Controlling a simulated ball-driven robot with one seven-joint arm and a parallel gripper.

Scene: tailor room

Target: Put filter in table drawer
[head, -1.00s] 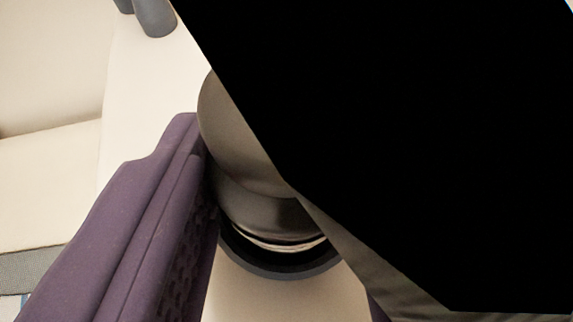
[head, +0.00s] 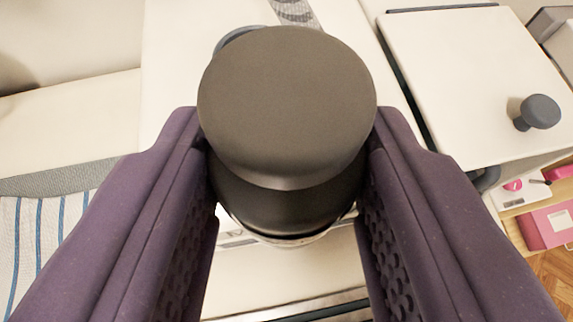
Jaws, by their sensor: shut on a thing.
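A dark grey-brown, round-topped cylinder (head: 287,105), which I take to be the filter, sits between the two purple fingers of my gripper (head: 288,190). The fingers press on its left and right sides. A pale ring shows at its lower end, and its underside is hidden. It is held over a cream surface (head: 250,285). At the right, below a white top (head: 480,80), an open space that may be the table drawer (head: 515,207) shows pink and white things.
A dark grey knob-like thing (head: 540,112) stands on the white top at the right. A blue-striped cloth (head: 45,235) lies at the left. A pink box (head: 548,226) is at the right edge, with wooden floor (head: 563,262) below it.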

